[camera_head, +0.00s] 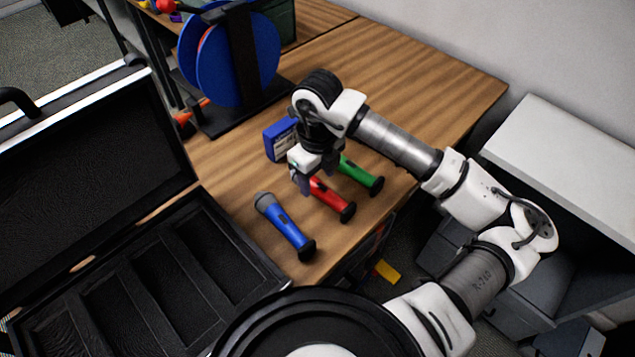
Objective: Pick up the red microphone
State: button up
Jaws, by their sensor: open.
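The red microphone (329,198) lies on the wooden table between a blue microphone (284,226) and a green microphone (360,175). Its black end points to the lower right. Its head end is hidden behind my gripper. My gripper (303,187) is open and points down over the head end of the red microphone. I cannot tell whether the fingers touch it or are just above it.
An open black case (208,196) with several long compartments stands at the left. A blue box (279,139) sits just behind my gripper. A blue cable reel (236,62) on a black stand is at the back. The table's right part is clear.

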jog(key=shift+f, duration=1.2)
grip_shut()
jog(key=shift+r, duration=0.1)
